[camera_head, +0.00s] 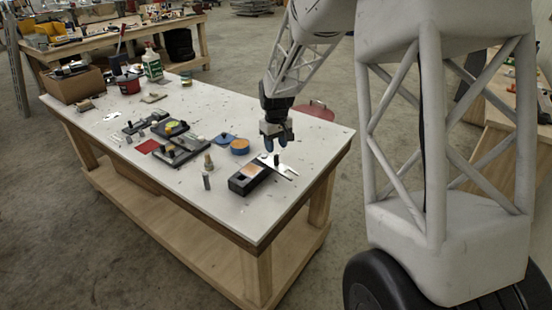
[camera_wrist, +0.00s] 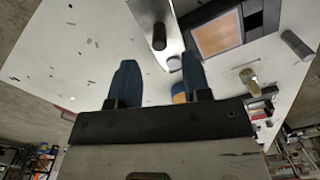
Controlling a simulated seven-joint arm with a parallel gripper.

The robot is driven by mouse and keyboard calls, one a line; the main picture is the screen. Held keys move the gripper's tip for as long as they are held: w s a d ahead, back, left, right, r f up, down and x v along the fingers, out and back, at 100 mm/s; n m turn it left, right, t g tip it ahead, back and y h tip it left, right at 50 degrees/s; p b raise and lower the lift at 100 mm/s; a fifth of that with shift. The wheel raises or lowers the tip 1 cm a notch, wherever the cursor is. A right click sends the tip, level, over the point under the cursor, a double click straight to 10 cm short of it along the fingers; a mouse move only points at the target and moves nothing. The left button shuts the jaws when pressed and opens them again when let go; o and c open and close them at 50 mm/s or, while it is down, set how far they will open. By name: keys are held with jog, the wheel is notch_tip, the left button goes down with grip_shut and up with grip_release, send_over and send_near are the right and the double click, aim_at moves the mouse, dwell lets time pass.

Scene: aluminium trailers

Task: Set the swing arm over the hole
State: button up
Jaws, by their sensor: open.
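The swing arm is a flat silver metal plate (camera_head: 287,172) with an upright black knob (camera_head: 276,160), at the right end of a black box (camera_head: 246,183). In the wrist view the plate (camera_wrist: 174,62) and knob (camera_wrist: 159,36) lie just beyond my fingertips. The box top has an orange-brown panel (camera_wrist: 218,34) and, past it, a dark square hole (camera_wrist: 253,18). The plate is off to the side of the hole, which is uncovered. My gripper (camera_head: 276,140) has blue fingers (camera_wrist: 160,68), apart and empty. It hangs above the knob, apparently not touching it.
A small grey cylinder (camera_head: 206,181) and a brass-topped piece (camera_head: 208,162) stand left of the box. Several tools and dark trays (camera_head: 180,150) cover the table further left. The table's (camera_head: 310,150) right corner is clear.

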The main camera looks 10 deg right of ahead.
aim_at(276, 156)
jog(key=shift+f, duration=2.95)
grip_shut()
